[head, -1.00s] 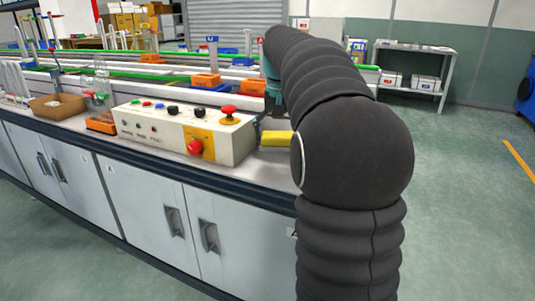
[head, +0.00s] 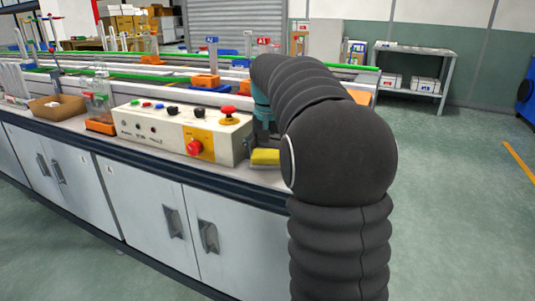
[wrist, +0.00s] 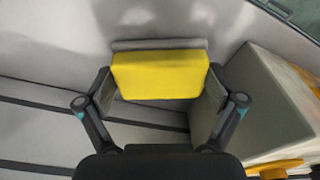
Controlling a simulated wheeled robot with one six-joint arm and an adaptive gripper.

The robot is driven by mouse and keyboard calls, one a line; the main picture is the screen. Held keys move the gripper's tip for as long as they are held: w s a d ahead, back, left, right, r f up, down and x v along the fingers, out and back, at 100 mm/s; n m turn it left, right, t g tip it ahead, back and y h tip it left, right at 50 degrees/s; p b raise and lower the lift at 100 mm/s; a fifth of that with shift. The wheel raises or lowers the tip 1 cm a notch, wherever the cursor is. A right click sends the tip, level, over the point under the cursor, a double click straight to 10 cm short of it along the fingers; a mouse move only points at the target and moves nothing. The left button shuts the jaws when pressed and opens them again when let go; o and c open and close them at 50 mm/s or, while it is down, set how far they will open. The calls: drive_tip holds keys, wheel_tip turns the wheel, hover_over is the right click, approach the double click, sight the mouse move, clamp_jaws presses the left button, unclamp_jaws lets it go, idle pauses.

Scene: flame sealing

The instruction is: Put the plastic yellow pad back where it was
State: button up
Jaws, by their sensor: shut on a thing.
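The yellow pad (head: 265,157) is at the right end of the workbench, just right of the control box, low near the bench top. In the wrist view the yellow pad (wrist: 160,75) lies between the two fingers of my gripper (wrist: 160,92), which is shut on it. A grey strip (wrist: 158,44) shows along the pad's far edge. I cannot tell whether the pad touches the bench surface. In the head view my arm hides part of the gripper.
The control box (head: 180,135) with red knobs and buttons stands close beside the pad; its side (wrist: 262,105) is near the right finger in the wrist view. The bench's front edge (head: 150,158) runs below. Bottles and a cardboard box (head: 58,107) stand further left.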

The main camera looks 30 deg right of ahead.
sight(267, 156)
drive_tip(key=o, duration=0.9)
drive_tip(key=shift+c, duration=0.2)
wheel_tip(267, 156, up, 11)
drive_tip(key=s+p, duration=0.1)
drive_tip(key=p, duration=0.1)
drive_tip(key=s+a+n+t, duration=0.1)
drive_tip(key=s+a, duration=0.5)
drive_tip(key=s+a+f+n+t, duration=0.1)
drive_tip(key=s+a+f+n, duration=0.1)
drive_tip(key=s+a+f, duration=0.3)
drive_tip(key=s+a+f+n+t, duration=0.2)
drive_tip(key=s+a+f, duration=0.3)
drive_tip(key=s+f, duration=0.6)
drive_tip(key=s+n, duration=0.1)
drive_tip(key=s, duration=0.4)
drive_tip(key=shift+a+f+y, duration=0.3)
drive_tip(key=shift+f, duration=0.05)
